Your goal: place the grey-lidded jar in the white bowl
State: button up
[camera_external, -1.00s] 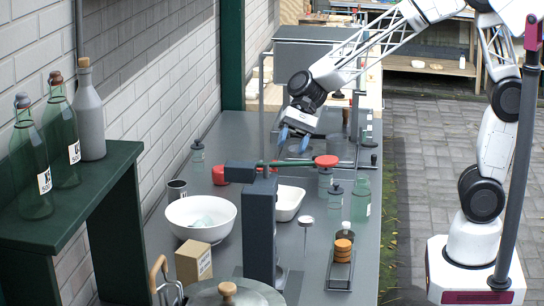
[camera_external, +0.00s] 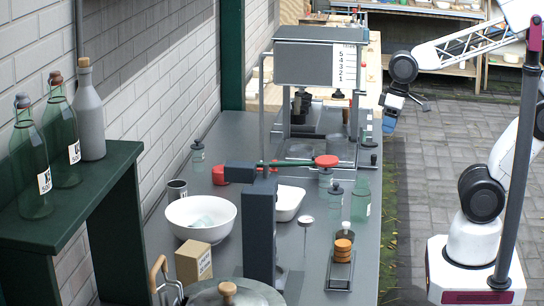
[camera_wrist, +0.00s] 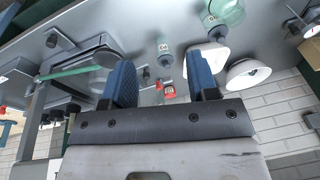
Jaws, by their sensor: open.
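The white bowl (camera_external: 180,214) stands on the grey counter at the left, and also shows in the wrist view (camera_wrist: 240,80). A pale green, glassy thing (camera_external: 204,222) lies in it; I cannot tell whether it is a jar. I cannot tell which is the task's jar. My gripper (camera_external: 406,114) is open and empty, off the counter's right side; its blue fingers (camera_wrist: 162,76) are apart.
A grey press-like frame (camera_external: 315,62) stands at the back of the counter. A lever (camera_external: 290,163) crosses the middle. A white tray (camera_external: 287,204), a green bottle (camera_external: 361,195) and a cardboard box (camera_external: 194,262) stand nearby.

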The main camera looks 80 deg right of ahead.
jog(key=shift+s+d+f+n+h, duration=0.1)
jog(key=shift+s+d+n+h, duration=0.25)
jog(key=shift+s, duration=0.35)
jog(key=shift+s+d+n+h, duration=0.15)
jog(key=shift+s+d+n, duration=0.25)
jog(key=shift+s, duration=0.25)
